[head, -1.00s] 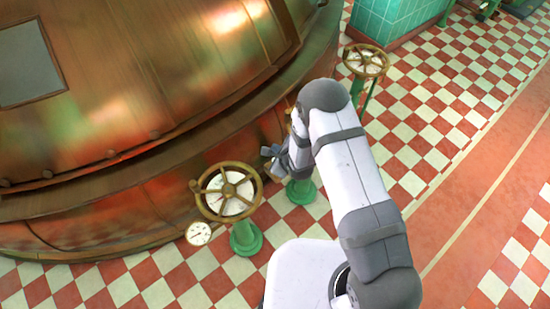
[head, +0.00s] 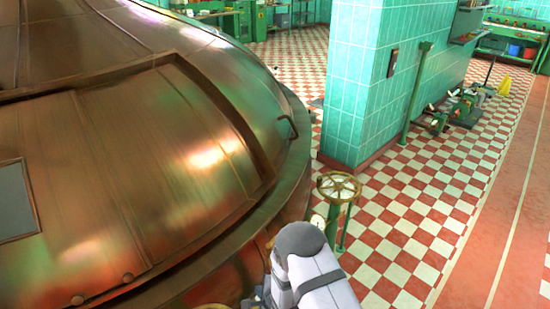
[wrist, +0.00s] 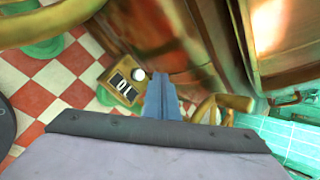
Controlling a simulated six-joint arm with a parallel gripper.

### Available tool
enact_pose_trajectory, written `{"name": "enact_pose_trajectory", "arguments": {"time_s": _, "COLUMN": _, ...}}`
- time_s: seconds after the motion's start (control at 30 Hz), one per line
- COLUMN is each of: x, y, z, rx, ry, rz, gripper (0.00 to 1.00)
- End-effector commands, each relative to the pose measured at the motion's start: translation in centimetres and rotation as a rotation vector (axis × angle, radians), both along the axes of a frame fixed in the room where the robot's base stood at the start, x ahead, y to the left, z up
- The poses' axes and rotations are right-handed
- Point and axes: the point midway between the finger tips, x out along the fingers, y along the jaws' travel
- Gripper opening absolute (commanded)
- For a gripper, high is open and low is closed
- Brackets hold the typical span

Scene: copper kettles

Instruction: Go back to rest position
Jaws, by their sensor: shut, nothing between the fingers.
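My gripper (wrist: 162,98) shows in the wrist view as two blue-grey fingers pressed together, with nothing between them. It points down past the copper kettle's side, above the checkered floor. In the head view my arm (head: 310,275) reaches in from the bottom edge beside the large copper kettle (head: 150,180). Only a small part of the gripper shows there, at the bottom edge, and its fingertips cannot be made out.
A brass handwheel (head: 339,187) on a green post stands beyond my arm; another wheel's rim (head: 212,306) shows at the bottom edge. A brass wheel (wrist: 222,106) and a small box marked 10 (wrist: 122,84) are close to my fingers. A green-tiled wall (head: 350,90) stands behind.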

Motion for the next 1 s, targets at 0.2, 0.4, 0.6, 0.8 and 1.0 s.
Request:
{"name": "enact_pose_trajectory", "arguments": {"time_s": 0.2, "x": -4.1, "y": -2.1, "z": -3.3, "rx": -0.345, "ry": 0.072, "rz": 0.371, "gripper": 0.00}}
{"name": "enact_pose_trajectory", "arguments": {"time_s": 0.4, "x": -11.8, "y": -5.8, "z": -6.3, "rx": -0.598, "ry": 0.248, "rz": 0.808, "gripper": 0.00}}
{"name": "enact_pose_trajectory", "arguments": {"time_s": 0.6, "x": -22.2, "y": -10.5, "z": -6.1, "rx": -0.690, "ry": 0.485, "rz": 1.318, "gripper": 0.00}}
{"name": "enact_pose_trajectory", "arguments": {"time_s": 0.8, "x": -30.1, "y": -14.3, "z": 1.7, "rx": -0.588, "ry": 0.641, "rz": 1.823, "gripper": 0.00}}
{"name": "enact_pose_trajectory", "arguments": {"time_s": 1.0, "x": -33.2, "y": -16.2, "z": 11.2, "rx": -0.465, "ry": 0.669, "rz": 1.992, "gripper": 0.00}}
